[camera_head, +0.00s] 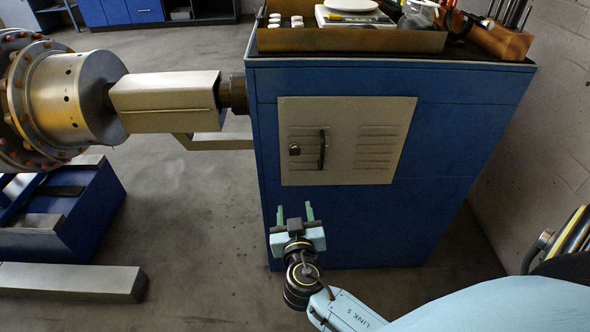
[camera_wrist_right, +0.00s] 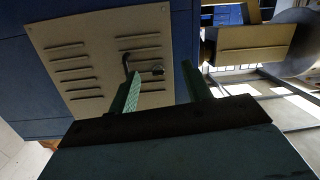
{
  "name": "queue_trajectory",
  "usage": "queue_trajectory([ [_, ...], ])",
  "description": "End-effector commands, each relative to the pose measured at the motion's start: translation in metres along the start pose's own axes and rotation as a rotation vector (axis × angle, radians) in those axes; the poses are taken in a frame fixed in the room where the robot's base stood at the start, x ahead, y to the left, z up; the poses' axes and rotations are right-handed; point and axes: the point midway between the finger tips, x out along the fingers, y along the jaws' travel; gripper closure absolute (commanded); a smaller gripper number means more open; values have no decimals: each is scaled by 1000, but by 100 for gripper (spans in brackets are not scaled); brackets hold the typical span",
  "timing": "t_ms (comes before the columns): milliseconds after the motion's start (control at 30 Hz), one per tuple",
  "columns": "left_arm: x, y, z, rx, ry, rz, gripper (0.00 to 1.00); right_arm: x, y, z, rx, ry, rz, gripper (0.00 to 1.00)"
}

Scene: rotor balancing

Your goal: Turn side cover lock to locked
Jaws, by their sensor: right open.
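The side cover (camera_head: 350,118) is a beige panel with louvre slots on the front of a blue cabinet. Its lock (camera_head: 294,150) is a small dark round piece at the left, next to a black vertical handle (camera_head: 322,149). My right gripper (camera_head: 295,212) is open and empty, below the cover's lower left part and apart from it. In the right wrist view, the green fingers (camera_wrist_right: 160,85) stand apart, with the handle (camera_wrist_right: 126,64) and the lock (camera_wrist_right: 157,70) beyond them. The lock's turn position is too small to tell. My left gripper is not in view.
The blue cabinet (camera_head: 440,200) carries a tray (camera_head: 350,40) with small parts and a scale on top. A large metal rotor (camera_head: 70,98) with a shaft housing (camera_head: 165,98) stands at the left. The floor (camera_head: 190,215) left of the cabinet is mostly clear.

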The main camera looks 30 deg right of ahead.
Motion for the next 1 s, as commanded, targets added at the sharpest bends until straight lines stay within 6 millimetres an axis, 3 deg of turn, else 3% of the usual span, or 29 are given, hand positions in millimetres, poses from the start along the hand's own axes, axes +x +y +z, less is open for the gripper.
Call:
queue_trajectory([
  [133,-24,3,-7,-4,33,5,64,-4,6,-36,100,115,49,51],
  [367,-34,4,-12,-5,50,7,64,8,11,-53,134,156,65,51],
  [800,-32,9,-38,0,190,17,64,95,17,-64,129,154,64,51],
  [1000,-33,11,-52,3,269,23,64,119,19,-67,130,151,63,51],
])
